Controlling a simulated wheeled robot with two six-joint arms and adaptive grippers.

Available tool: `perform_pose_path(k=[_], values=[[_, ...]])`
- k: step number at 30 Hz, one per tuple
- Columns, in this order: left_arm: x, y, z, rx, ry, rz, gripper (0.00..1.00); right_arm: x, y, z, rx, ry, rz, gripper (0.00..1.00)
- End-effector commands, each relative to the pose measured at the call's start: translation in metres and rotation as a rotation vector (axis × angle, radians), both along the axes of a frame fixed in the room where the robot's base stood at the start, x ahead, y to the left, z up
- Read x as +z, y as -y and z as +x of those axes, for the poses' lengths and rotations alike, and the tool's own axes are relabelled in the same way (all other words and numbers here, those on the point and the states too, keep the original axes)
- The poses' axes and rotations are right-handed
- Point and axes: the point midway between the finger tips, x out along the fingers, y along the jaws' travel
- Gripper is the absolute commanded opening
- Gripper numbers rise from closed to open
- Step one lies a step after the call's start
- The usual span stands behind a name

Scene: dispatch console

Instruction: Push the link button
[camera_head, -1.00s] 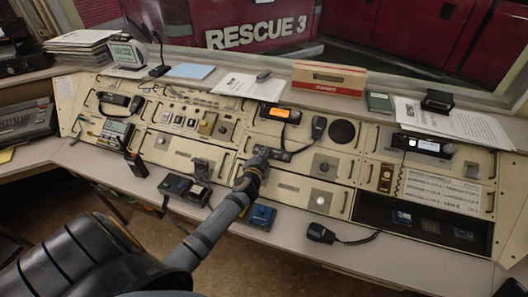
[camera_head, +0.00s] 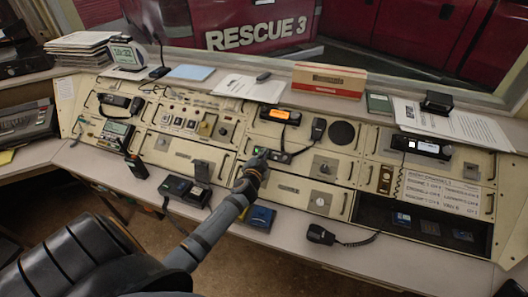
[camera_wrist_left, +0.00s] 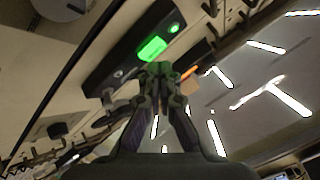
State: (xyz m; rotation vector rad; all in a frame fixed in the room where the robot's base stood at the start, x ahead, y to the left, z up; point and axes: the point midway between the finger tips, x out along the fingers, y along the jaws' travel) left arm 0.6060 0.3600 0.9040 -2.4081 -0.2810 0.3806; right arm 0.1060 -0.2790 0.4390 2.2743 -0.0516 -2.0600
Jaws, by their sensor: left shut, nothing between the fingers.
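A small black panel (camera_head: 279,156) is set in the cream console, just below the orange-lit radio. In the left wrist view it carries a bright green rectangle (camera_wrist_left: 152,48) and a small round green-lit button (camera_wrist_left: 174,28). Their labels are too small to read, so I cannot tell which is the link button. My left gripper (camera_head: 263,154) is shut and empty at the left end of this panel. Its fingertips also show in the left wrist view (camera_wrist_left: 161,70), close below the green rectangle; whether they touch the panel is unclear. My right gripper is not in view.
The orange-lit radio (camera_head: 280,115) and a hand microphone (camera_head: 318,129) sit just above and right of the panel. Another microphone (camera_head: 320,234) lies on the ledge to the right.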

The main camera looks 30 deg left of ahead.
Motion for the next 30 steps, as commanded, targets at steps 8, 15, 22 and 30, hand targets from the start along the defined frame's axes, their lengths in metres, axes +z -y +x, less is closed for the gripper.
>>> perform_pose_path(k=[8,15,22,30], values=[[0.034,0.004,-0.018,0.0,0.0,0.001,0.0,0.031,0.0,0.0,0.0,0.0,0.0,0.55],[0.045,0.006,-0.027,0.0,0.0,0.001,0.0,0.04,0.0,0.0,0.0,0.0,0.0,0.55],[0.044,0.006,-0.027,0.0,0.0,0.0,0.0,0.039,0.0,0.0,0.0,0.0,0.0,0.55],[0.044,0.007,-0.029,0.006,-0.004,-0.005,0.0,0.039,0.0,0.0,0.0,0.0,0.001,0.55]])
